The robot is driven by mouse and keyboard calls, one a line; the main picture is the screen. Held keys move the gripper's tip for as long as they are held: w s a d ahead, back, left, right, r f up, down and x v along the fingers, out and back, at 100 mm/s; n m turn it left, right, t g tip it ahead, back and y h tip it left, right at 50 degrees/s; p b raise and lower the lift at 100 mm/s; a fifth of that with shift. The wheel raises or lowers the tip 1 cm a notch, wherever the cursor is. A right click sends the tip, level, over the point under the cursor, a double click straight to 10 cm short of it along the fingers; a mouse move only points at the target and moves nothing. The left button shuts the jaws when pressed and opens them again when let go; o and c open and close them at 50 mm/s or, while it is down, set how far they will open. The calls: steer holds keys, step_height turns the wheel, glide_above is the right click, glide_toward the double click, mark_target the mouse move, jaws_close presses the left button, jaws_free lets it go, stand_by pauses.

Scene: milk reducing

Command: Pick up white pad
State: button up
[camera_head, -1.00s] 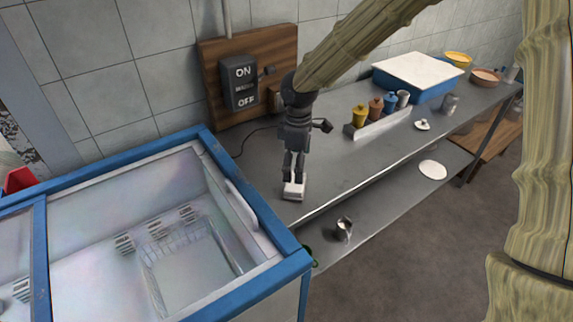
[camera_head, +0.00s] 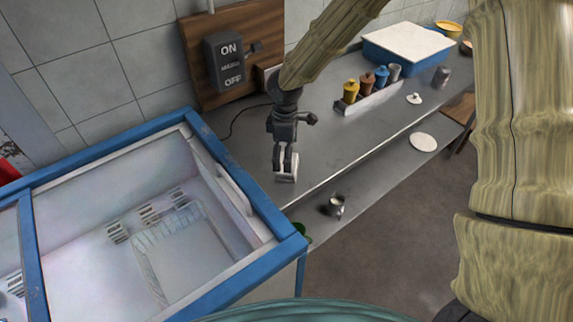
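The white pad (camera_head: 287,178) is a small pale block at the fingertips of my gripper (camera_head: 284,166), over the near end of the grey metal bench. My gripper points down, with a finger along either side of the pad, and it looks shut on it. The fingers hide part of the pad. I cannot tell whether its underside touches the bench.
A blue-rimmed open chest freezer (camera_head: 255,192) stands close on the left. A switch box (camera_head: 229,62) on a wooden board is behind. Coloured jars (camera_head: 366,84) and a blue tub (camera_head: 408,46) stand farther right. A metal jug (camera_head: 336,205) sits on the lower shelf.

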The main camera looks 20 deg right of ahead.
steer(key=shift+s+d+f, duration=0.1)
steer(key=shift+s+f, duration=0.05)
steer(key=shift+f, duration=0.15)
steer(key=shift+s+d+f+p, duration=0.15)
steer(key=shift+s+f+p, duration=0.35)
steer(key=shift+s, duration=0.1)
steer(key=shift+f, duration=0.35)
steer(key=shift+w+f, duration=0.45)
steer(key=shift+f, duration=0.3)
steer(key=shift+s+r, duration=0.2)
steer(key=shift+s, duration=0.1)
steer(key=shift+c, duration=0.4)
steer(key=shift+w+f, duration=0.1)
steer(key=shift+w, duration=0.05)
steer(key=c, duration=1)
steer(key=shift+c, duration=0.2)
